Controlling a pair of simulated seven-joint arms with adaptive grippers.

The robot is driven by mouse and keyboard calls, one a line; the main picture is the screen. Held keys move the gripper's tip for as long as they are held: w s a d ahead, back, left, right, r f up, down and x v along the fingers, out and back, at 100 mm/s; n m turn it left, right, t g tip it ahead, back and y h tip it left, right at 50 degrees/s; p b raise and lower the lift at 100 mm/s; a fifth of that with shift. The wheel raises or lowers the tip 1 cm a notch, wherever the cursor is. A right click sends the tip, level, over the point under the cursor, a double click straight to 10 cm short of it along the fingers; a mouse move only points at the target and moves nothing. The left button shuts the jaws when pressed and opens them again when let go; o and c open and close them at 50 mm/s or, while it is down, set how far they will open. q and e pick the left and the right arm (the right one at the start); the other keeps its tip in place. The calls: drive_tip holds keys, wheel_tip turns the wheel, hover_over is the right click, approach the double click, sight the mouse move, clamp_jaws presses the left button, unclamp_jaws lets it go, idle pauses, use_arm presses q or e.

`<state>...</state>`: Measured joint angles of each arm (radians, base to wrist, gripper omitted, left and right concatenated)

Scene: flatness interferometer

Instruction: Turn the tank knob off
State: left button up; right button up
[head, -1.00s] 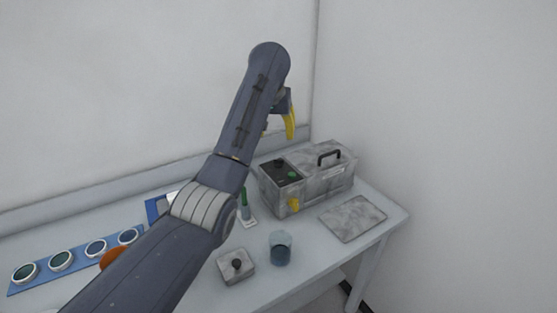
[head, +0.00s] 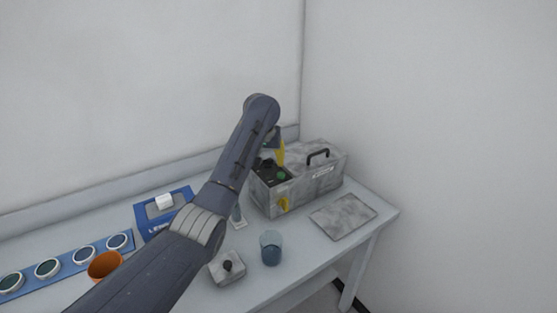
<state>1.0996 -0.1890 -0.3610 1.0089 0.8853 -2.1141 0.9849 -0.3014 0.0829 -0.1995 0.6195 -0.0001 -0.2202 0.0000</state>
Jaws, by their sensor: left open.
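The tank (head: 318,186) is a grey mottled metal box near the back right of the table. Its left end has a black control panel (head: 263,175) with a green button (head: 281,175) and a dark knob (head: 268,163). The knob shows small and indistinct beside my gripper. A yellow part (head: 283,205) sits low on the tank's front. My left gripper (head: 281,158) has yellow fingers and points down over the panel, close behind the green button. It is open. I cannot tell whether it touches the knob. My right gripper is out of view.
A glass beaker (head: 271,248) and a small knobbed block (head: 227,268) stand in front.

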use_arm(q)
drive_tip(key=shift+w+f, duration=0.1)
drive_tip(key=shift+f, duration=0.15)
drive_tip(key=c, duration=1.2)
drive_tip(key=shift+r, duration=0.1)
clamp_jaws()
drive_tip(key=shift+r, duration=0.15)
